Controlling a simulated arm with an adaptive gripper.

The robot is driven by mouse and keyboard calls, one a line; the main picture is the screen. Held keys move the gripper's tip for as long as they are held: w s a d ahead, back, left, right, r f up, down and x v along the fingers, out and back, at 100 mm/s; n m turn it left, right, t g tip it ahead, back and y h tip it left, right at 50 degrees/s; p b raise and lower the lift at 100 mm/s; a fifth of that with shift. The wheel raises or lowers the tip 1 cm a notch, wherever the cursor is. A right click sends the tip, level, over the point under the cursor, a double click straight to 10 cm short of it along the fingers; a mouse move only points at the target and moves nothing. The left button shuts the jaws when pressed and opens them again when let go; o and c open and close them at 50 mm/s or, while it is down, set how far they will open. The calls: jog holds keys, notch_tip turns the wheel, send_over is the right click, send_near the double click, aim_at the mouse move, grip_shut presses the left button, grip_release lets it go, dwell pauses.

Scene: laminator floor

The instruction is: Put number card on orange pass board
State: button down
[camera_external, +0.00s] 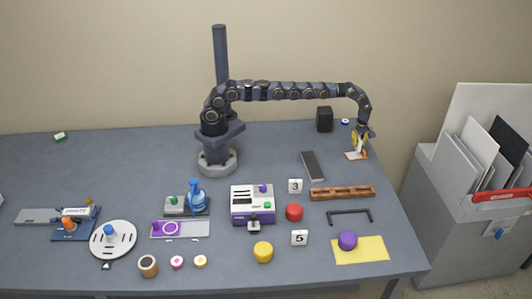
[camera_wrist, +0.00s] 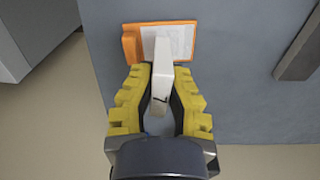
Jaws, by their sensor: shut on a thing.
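My gripper (camera_external: 359,146) is at the far right of the table, over the orange pass board (camera_external: 348,156). In the wrist view its yellow fingers (camera_wrist: 160,76) are shut on a white number card (camera_wrist: 163,62), which has a dark mark that I cannot read for sure. The orange pass board (camera_wrist: 131,44) lies just beyond the fingertips, with a pale panel inside its orange edge. The card overlaps the board's lower part in this view; I cannot tell whether they touch.
A dark grey bar (camera_external: 312,166) lies left of the board, and a black box (camera_external: 324,119) stands behind it. A brown rack (camera_external: 342,193) and a black handle (camera_external: 349,215) lie in front. The table's right edge is close to the board.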

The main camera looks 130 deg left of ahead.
aim_at(363, 148)
jog(key=shift+f, duration=1.4)
jog(key=shift+f, duration=0.15)
jog(key=c, duration=1.2)
grip_release()
jog(key=shift+o, duration=0.2)
notch_tip(363, 148, up, 12)
jog(key=shift+r, duration=0.1)
